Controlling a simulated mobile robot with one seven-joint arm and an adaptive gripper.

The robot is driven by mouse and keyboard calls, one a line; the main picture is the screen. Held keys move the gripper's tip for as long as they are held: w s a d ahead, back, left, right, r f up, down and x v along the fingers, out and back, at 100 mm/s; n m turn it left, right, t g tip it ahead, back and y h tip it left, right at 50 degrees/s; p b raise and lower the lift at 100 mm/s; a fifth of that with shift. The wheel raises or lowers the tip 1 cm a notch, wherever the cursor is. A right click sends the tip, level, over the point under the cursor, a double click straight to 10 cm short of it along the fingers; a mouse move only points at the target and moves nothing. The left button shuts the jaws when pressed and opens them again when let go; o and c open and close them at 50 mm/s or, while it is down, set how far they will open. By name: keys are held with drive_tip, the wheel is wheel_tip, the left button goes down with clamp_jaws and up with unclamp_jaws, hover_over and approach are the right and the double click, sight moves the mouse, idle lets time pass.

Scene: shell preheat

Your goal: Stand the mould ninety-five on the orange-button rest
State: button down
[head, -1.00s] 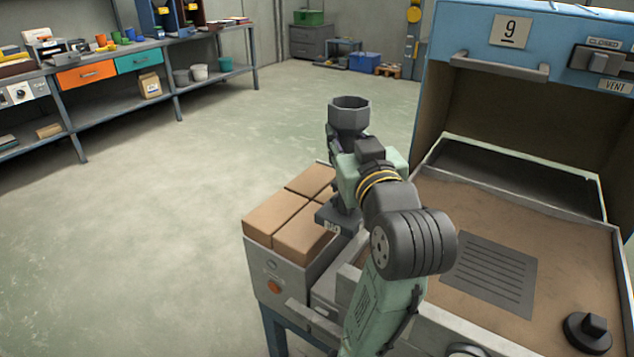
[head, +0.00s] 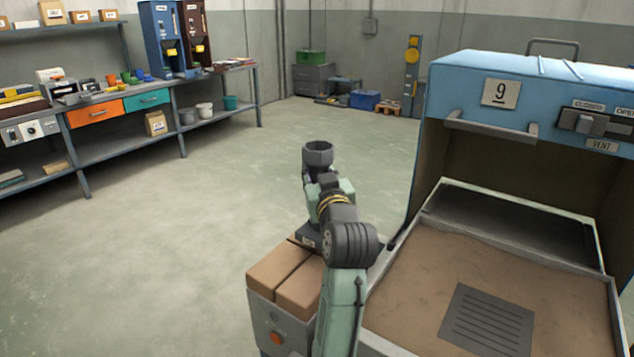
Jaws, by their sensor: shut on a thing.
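The mould is dark grey, with an octagonal cup (head: 318,154) at its top and a dark foot (head: 306,243) with a small pale tag, too small to read surely. It looks upright. My gripper (head: 316,182) is shut on its middle, mostly hidden behind my wrist. The rest (head: 262,318) is a grey metal box topped with tan bricks, with an orange button (head: 276,338) on its front. The mould's foot shows over the far part of the bricks; I cannot tell whether it touches them. My arm hides the rest's right side.
A blue furnace hood (head: 470,85) marked 9 stands open at the right, over a sand bed (head: 410,300) with a slotted grate (head: 488,318). A workbench (head: 165,85) with drawers and bins lines the left wall. The floor between is clear.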

drive_tip(key=shift+w+a, duration=0.15)
drive_tip(key=shift+w, duration=0.2)
drive_tip(key=shift+w+f, duration=0.1)
drive_tip(key=shift+f, duration=0.1)
drive_tip(key=shift+f+p, duration=0.3)
drive_tip(key=shift+f, duration=1.35)
drive_tip(key=shift+f, duration=0.1)
drive_tip(key=c, duration=1.2)
unclamp_jaws()
